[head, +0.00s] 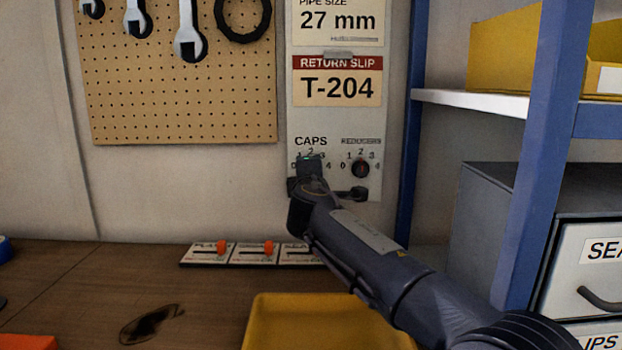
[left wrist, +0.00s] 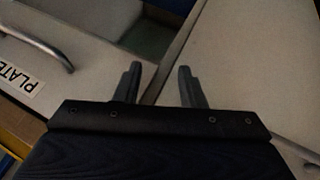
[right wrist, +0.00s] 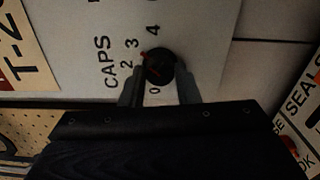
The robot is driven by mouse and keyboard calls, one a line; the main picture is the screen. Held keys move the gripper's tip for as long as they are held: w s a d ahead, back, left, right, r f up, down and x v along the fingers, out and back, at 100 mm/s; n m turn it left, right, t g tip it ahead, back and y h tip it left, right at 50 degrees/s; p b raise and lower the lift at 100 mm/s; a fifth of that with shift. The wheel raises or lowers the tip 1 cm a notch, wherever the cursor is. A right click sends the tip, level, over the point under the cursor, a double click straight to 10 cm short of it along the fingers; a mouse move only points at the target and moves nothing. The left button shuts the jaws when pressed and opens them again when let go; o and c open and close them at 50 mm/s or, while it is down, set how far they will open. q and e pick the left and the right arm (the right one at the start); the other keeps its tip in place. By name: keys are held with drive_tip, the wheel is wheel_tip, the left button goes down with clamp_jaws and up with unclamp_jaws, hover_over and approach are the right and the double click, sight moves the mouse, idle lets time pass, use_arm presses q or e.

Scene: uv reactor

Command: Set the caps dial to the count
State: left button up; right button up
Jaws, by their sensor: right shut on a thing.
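The black caps dial (right wrist: 160,67) sits on a pale panel (right wrist: 200,25) in the right wrist view. A red mark at the dial's edge points toward the 3. My right gripper (right wrist: 159,88) is shut on the dial, one finger on each side. In the head view my right gripper (head: 311,168) covers the caps dial. My left gripper (left wrist: 157,78) is open and empty in the left wrist view, near a grey surface and a drawer handle.
The reducers dial (head: 361,169) is just right of the caps dial. A T-204 return slip (head: 337,82) hangs above. Labelled plates with orange parts (head: 222,248) and a yellow tray (head: 320,310) lie on the bench below. A blue shelf post (head: 548,140) and drawers stand at right.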

drive_tip(key=shift+f, duration=0.1)
drive_tip(key=o, duration=1)
drive_tip(key=s+b, duration=0.2)
drive_tip(key=s, duration=0.5)
drive_tip(key=shift+s, duration=0.4)
